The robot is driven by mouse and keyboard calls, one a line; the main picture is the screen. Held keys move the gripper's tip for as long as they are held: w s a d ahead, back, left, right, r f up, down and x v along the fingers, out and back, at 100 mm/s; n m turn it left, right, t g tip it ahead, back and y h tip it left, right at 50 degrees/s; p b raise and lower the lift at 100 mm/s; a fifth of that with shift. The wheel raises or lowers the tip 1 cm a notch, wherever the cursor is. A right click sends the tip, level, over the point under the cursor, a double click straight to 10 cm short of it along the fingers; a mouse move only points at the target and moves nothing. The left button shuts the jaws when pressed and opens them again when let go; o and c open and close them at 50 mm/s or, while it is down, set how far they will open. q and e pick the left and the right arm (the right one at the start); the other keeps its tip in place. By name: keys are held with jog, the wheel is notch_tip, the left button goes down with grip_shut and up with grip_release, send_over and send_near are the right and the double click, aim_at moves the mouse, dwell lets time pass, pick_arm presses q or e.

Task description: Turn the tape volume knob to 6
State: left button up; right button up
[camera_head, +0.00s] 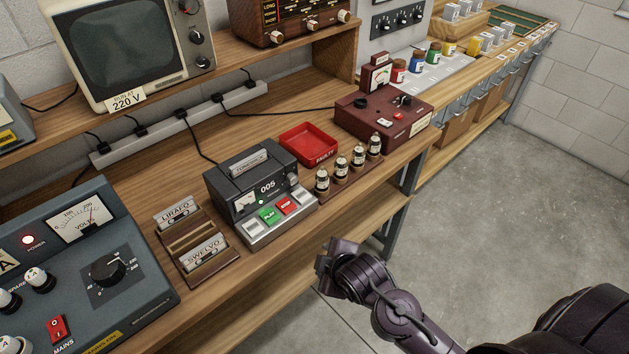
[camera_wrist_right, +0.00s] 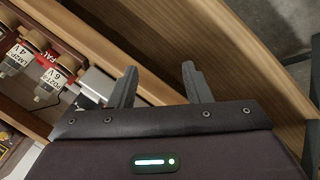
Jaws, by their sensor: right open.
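The dark grey tape recorder (camera_head: 250,180) stands on the wooden bench in the head view. It has a small meter, a counter reading 005, a cassette at its top, and a row of white, green and red keys. A small knob (camera_head: 293,181) shows at the right of its front; its setting is too small to read. My right gripper (camera_head: 328,262) is off the bench's front edge, apart from the recorder. In the right wrist view the gripper (camera_wrist_right: 157,86) is open, with nothing between its fingers and the wooden bench edge beyond. My left gripper is out of view.
Several labelled bulbs in a holder (camera_head: 342,177) stand right of the recorder, near a red tray (camera_head: 309,143) and a maroon tester (camera_head: 385,110). A cassette rack (camera_head: 205,262) and a grey power unit (camera_head: 75,260) are on the left. Floor right of the bench is clear.

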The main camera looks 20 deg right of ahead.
jog(key=w+r+n+t, duration=0.35)
jog(key=w+n, duration=0.25)
jog(key=n, duration=0.3)
jog(key=n+t+y, duration=0.5)
jog(key=n+t, duration=0.1)
jog(key=n, duration=1.1)
send_near(295, 181)
jog(key=shift+g, duration=0.25)
jog(key=x, duration=0.2)
jog(key=p+x, duration=0.1)
jog(key=x, duration=0.4)
jog(key=shift+r, duration=0.3)
jog(key=shift+w+a+f, duration=0.1)
jog(key=shift+w+a, duration=0.1)
jog(key=shift+w, duration=0.4)
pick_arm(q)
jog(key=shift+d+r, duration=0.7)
pick_arm(e)
grip_shut()
jog(key=shift+m, duration=0.4)
